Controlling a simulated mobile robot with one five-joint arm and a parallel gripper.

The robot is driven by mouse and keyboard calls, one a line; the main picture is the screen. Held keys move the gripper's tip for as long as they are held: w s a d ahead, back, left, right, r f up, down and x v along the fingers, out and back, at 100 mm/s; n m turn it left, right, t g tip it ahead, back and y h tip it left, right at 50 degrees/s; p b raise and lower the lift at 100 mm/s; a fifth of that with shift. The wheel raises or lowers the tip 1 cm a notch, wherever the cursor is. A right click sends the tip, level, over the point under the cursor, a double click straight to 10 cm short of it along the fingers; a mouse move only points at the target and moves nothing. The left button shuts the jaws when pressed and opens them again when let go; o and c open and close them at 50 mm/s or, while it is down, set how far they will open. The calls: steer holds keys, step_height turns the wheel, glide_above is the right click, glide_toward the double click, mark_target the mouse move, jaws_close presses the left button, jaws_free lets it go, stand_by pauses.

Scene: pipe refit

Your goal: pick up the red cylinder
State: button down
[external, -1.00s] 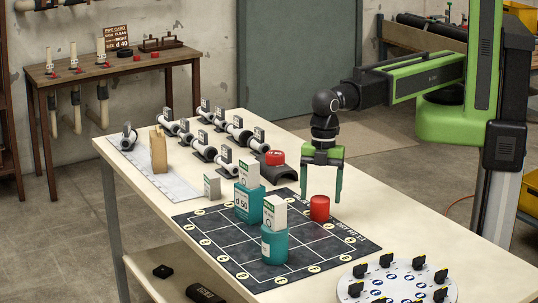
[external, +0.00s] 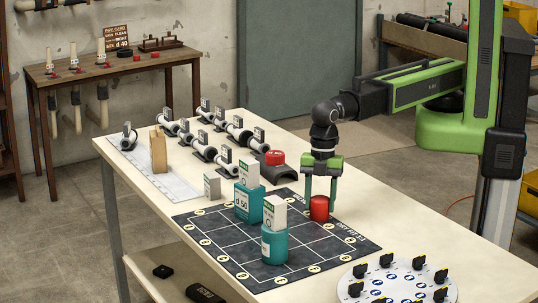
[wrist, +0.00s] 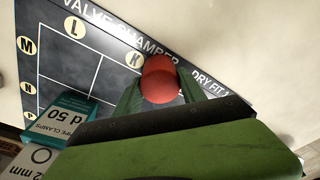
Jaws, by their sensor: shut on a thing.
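The red cylinder (external: 319,208) stands upright at the far right corner of the dark grid mat (external: 222,252). My gripper (external: 320,206) is over it with its green fingers pointing down, one on each side, shut on it. In the wrist view, the red cylinder (wrist: 160,82) shows between the two green fingertips (wrist: 158,88), near the letter K on the mat. No gap shows under the cylinder in the external view; I cannot tell whether it bears on the mat.
Two teal containers (external: 274,245) with white box tops stand on the mat to the left. A saddle-shaped black block (external: 276,170) with a red top is behind. Pipe fittings (external: 225,160) line the back, and a round white dial plate (external: 398,285) lies in front.

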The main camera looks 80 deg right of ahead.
mark_target(319, 198)
steer(key=shift+r, duration=0.1)
stand_by(0.3)
steer(key=r+p, duration=0.5)
steer(key=shift+w+d, duration=0.1)
steer(key=shift+d, duration=0.15)
steer(key=w+d+r+p, duration=0.4)
steer(key=d+r+p, duration=0.1)
steer(key=d, duration=0.5)
steer(key=shift+w+d+r+p, duration=0.15)
steer(key=shift+w+r+p, duration=0.05)
steer(key=shift+r+p, duration=0.25)
